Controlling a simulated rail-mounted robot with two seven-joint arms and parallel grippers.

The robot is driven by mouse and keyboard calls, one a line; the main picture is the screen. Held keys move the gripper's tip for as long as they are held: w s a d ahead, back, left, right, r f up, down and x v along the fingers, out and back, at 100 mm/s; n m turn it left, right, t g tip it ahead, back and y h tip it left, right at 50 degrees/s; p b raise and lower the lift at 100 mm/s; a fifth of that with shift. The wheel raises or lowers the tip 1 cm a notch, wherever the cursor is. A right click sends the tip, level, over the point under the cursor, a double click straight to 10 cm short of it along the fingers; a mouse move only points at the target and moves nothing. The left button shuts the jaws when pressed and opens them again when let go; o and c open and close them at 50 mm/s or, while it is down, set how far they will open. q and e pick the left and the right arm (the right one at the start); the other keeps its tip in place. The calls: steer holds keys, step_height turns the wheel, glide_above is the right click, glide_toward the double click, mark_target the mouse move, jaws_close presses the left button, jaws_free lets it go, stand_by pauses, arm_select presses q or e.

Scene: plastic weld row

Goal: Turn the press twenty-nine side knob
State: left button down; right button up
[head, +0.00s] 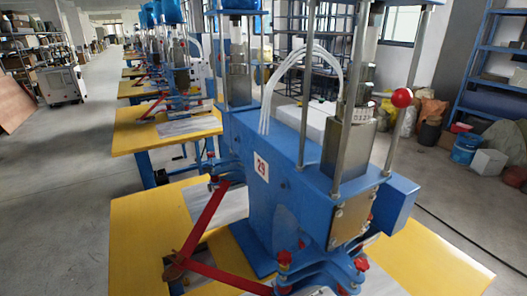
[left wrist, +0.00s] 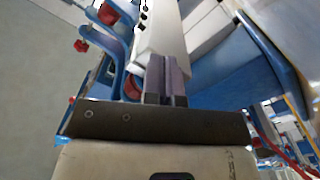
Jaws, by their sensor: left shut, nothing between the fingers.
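The press marked 29 (head: 262,167) is a blue machine on a yellow table in the head view. A red ball knob (head: 401,97) sticks out on the right side of its upper column. Red hand knobs (head: 284,258) and (head: 361,264) sit low at its front. In the left wrist view, my left gripper (left wrist: 166,62) has its two grey fingers together, with nothing between them. A red knob (left wrist: 107,13) and another red knob (left wrist: 133,87), partly hidden by the fingers, show near it. I cannot tell whether the fingers touch the press. Neither gripper shows in the head view.
Yellow table surface (head: 135,235) spreads around the press, with a red jointed arm (head: 205,222) at its left. More presses stand in a row behind. Bags, buckets and a blue shelf (head: 490,70) line the right wall. Grey floor lies open at left.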

arm_select(q)
steer(key=p+v, duration=0.2)
steer(key=v, duration=0.3)
steer(key=shift+w, duration=0.1)
